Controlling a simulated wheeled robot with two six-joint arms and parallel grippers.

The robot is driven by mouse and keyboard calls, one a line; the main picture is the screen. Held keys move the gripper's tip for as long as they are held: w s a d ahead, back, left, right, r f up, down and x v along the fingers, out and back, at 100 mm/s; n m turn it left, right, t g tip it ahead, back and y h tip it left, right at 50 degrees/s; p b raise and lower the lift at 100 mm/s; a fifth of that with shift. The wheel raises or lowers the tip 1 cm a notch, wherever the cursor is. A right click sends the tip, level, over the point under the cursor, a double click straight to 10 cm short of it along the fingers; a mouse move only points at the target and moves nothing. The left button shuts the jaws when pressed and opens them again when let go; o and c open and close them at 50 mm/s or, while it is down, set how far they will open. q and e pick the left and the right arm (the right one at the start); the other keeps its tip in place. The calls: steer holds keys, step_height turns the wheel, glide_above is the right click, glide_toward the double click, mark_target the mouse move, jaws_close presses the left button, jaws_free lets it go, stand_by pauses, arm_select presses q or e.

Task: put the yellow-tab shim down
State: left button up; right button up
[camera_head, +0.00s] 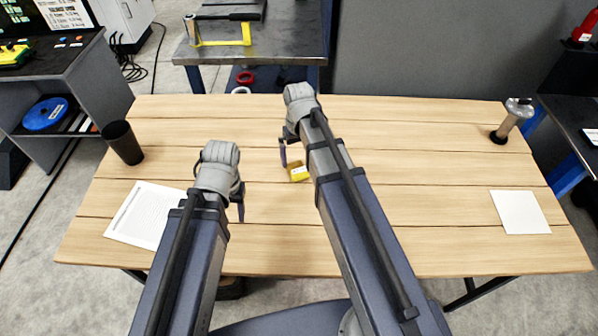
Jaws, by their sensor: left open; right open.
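A small yellow piece (298,173), which looks like the yellow-tab shim, lies on the wooden table near its middle. It has a pale patch on its front face, and my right forearm is close beside it. My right gripper (287,154) is open just above and behind the yellow piece in the picture. One dark finger shows, and the wrist hides most of the rest. I see no grip on the piece. My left gripper (239,207) is open and empty over the table, left of and nearer than the yellow piece. Its wrist hides part of the fingers.
A black cup (122,142) and a printed sheet (146,214) are at the table's left. The wooden table (430,150) is clear between my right arm and these.

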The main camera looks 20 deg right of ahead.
mark_target(300, 170)
arm_select(q)
step_height(300, 170, down, 2)
steer(key=shift+w+f+b, duration=0.1)
steer(key=shift+b, duration=0.6)
arm_select(e)
step_height(300, 170, down, 2)
steer(key=shift+f, duration=0.1)
arm_select(q)
step_height(300, 170, down, 5)
steer(key=b, duration=0.5)
steer(key=shift+f, duration=0.15)
arm_select(e)
steer(key=f, duration=0.5)
steer(key=shift+s+d+f, duration=0.1)
steer(key=shift+d+f, duration=0.05)
steer(key=shift+d, duration=0.1)
steer(key=c, duration=1.4)
arm_select(q)
steer(key=shift+r, duration=0.2)
arm_select(e)
steer(key=shift+o, duration=0.2)
steer(key=shift+r, duration=0.2)
arm_select(q)
step_height(300, 170, up, 10)
steer(key=p, duration=1)
arm_select(e)
step_height(300, 170, up, 10)
steer(key=shift+f, duration=0.1)
